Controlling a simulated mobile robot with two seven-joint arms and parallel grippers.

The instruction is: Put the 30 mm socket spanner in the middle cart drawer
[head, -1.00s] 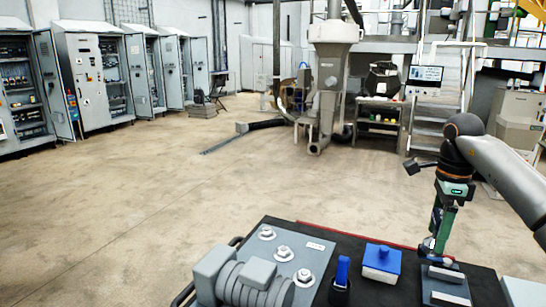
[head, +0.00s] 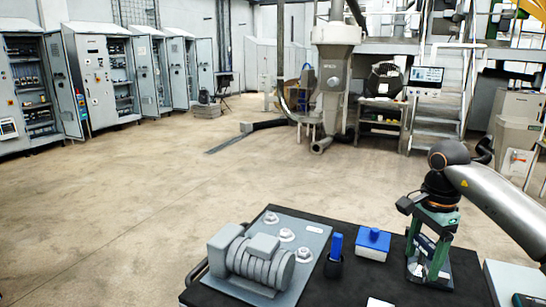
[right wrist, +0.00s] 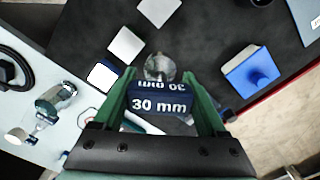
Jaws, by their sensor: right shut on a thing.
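The 30 mm socket spanner shows in the right wrist view as a dark blue block (right wrist: 160,104) lettered "30 mm", with a round metal end (right wrist: 160,67) beyond it. My right gripper (right wrist: 162,88) is shut on it, with a green finger on each side. In the head view, my right gripper (head: 428,264) points down over the right part of the cart top (head: 345,285), and the dark spanner (head: 424,244) shows between its fingers. I cannot tell whether the metal end touches the surface. The cart drawers are not visible. My left gripper is not in view.
On the cart top stand a grey ribbed motor-like unit (head: 258,262) on a plate, a black cup with a blue handle (head: 334,262) and a blue-and-white box (head: 373,243). A pale surface (right wrist: 50,72) with metal parts lies at left in the right wrist view. Open floor lies beyond.

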